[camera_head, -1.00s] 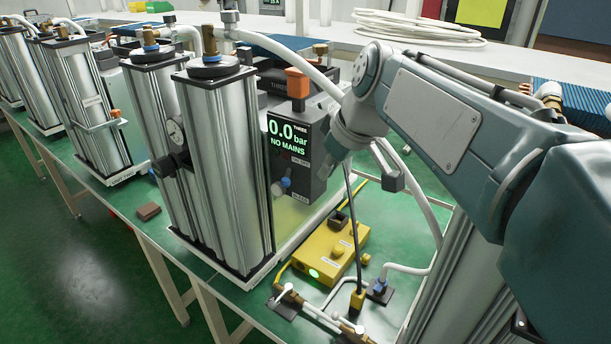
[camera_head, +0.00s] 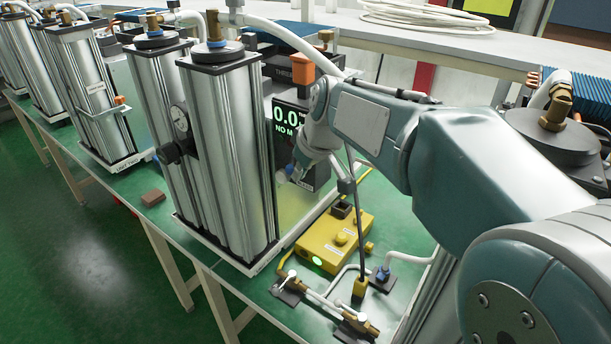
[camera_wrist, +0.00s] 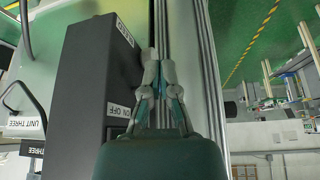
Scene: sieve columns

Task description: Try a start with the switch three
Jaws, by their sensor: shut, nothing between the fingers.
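The dark unit three control box (camera_head: 289,112) stands behind the silver columns in the head view. Its display (camera_head: 287,125) shows the start of a green pressure reading and is partly covered by my arm. In the wrist view the box (camera_wrist: 85,85) fills the left side, with an ON-OFF label (camera_wrist: 118,109) near its edge. The switch itself is not clearly visible. My gripper (camera_wrist: 157,72) is shut and empty, beside the box's labelled face and in front of a silver column (camera_wrist: 198,80).
Twin silver columns (camera_head: 225,150) stand left of the box. A yellow box (camera_head: 335,235) with a lit green button, a brass-fitted pipe (camera_head: 325,303) and hoses lie on the green bench below. A brown block (camera_head: 152,197) lies at the bench's left edge.

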